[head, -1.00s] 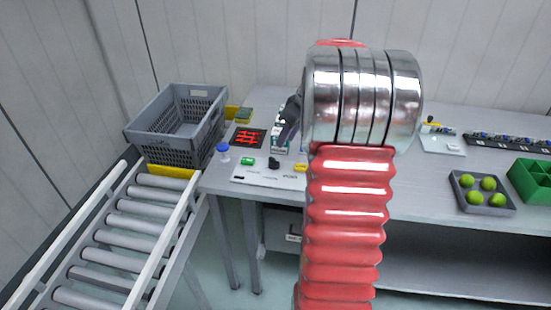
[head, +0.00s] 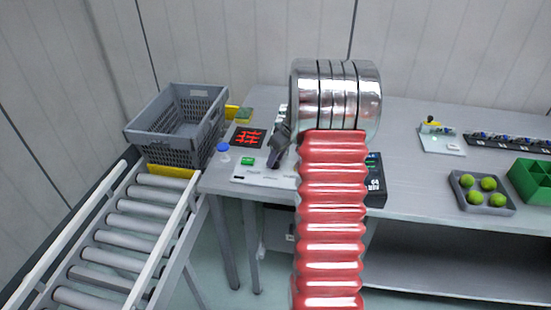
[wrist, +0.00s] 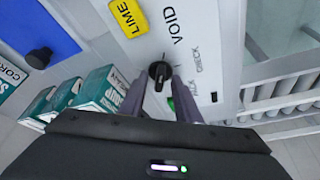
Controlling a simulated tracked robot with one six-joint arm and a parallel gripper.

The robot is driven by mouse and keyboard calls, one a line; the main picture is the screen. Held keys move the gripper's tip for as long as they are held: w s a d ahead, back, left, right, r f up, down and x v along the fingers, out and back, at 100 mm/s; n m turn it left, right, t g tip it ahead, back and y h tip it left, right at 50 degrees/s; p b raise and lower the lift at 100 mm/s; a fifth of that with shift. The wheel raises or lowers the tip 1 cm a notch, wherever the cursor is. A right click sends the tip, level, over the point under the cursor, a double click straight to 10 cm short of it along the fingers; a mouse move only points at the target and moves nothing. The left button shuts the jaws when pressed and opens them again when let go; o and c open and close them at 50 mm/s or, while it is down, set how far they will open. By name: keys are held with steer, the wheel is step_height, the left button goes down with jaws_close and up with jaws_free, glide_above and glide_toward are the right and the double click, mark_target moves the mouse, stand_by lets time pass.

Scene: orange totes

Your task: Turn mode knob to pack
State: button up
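The black mode knob (wrist: 160,71) sits on the pale control panel (wrist: 200,25) in the wrist view. Its pointer direction is too small to read surely. Large VOID lettering and smaller CHECK lettering are printed near it. My gripper (wrist: 159,88) is open, with one dark finger on each side of the knob. I cannot tell whether the fingers touch it. In the head view my gripper (head: 275,158) is low over the panel (head: 262,177) and hides the knob.
A blue-capped item (head: 223,151), red-grid display (head: 248,138) and grey crate (head: 160,143) are left. A dark box (head: 376,185) stands right of my arm.

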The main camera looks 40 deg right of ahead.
jaws_close()
steer(key=shift+a, duration=0.1)
stand_by(0.5)
